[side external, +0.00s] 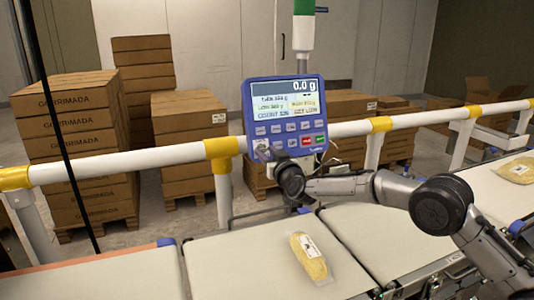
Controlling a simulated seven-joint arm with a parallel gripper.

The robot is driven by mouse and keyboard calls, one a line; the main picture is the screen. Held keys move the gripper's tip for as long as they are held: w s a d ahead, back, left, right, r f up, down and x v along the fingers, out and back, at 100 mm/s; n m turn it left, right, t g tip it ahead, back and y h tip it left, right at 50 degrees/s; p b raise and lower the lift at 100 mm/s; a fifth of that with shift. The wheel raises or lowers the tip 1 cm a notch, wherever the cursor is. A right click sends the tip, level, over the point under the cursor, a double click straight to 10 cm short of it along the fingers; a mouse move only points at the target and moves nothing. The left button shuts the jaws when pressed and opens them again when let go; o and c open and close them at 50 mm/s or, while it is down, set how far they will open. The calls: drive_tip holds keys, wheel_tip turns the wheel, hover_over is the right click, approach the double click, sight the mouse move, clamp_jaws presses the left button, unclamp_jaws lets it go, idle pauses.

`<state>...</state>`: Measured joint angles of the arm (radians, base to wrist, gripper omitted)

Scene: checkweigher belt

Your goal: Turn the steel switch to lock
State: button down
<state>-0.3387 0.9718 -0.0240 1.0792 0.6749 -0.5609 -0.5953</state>
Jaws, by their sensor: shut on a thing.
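The blue checkweigher panel (287,115) stands in the middle, with a lit screen reading 0.0 g and rows of buttons. The steel switch (262,150) is at the panel's lower left corner, small and mostly hidden by my gripper. My gripper (267,157) reaches it from the lower right, with its fingertips at the corner, shut on the switch. The switch's exact angle and any lock marking are too small to read.
White rails with yellow joints (222,148) run behind the belts. A yellowish labelled pack (308,257) lies on the middle belt (228,262), and another pack (515,170) lies at right. Stacked cartons (75,150) stand behind the rail. A green-and-white post (303,28) rises behind the panel.

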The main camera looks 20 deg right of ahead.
drive_tip(key=shift+n, duration=0.3)
drive_tip(key=n, duration=0.2)
drive_tip(key=n+y, duration=0.1)
drive_tip(key=n, duration=0.1)
drive_tip(key=shift+d+y, duration=0.15)
drive_tip(key=shift+y, duration=0.15)
drive_tip(key=n, duration=0.2)
drive_tip(key=n+g+y, duration=0.1)
drive_tip(key=n, duration=0.2)
drive_tip(key=shift+d+r+n+y, duration=0.1)
drive_tip(key=shift+r+n+y, duration=0.05)
drive_tip(key=shift+n+y, duration=0.15)
drive_tip(key=n+g, duration=0.1)
drive_tip(key=n, duration=0.3)
drive_tip(key=shift+d+y, duration=0.1)
drive_tip(key=shift+y, duration=0.3)
drive_tip(key=shift+w+r+n+g, duration=0.1)
drive_tip(key=shift+n+g, duration=0.2)
drive_tip(key=shift+n, duration=0.75)
drive_tip(key=shift+r+n+g, duration=0.1)
drive_tip(key=shift+n+g, duration=0.2)
drive_tip(key=shift+n, duration=1.05)
drive_tip(key=shift+c, duration=2.4)
unclamp_jaws()
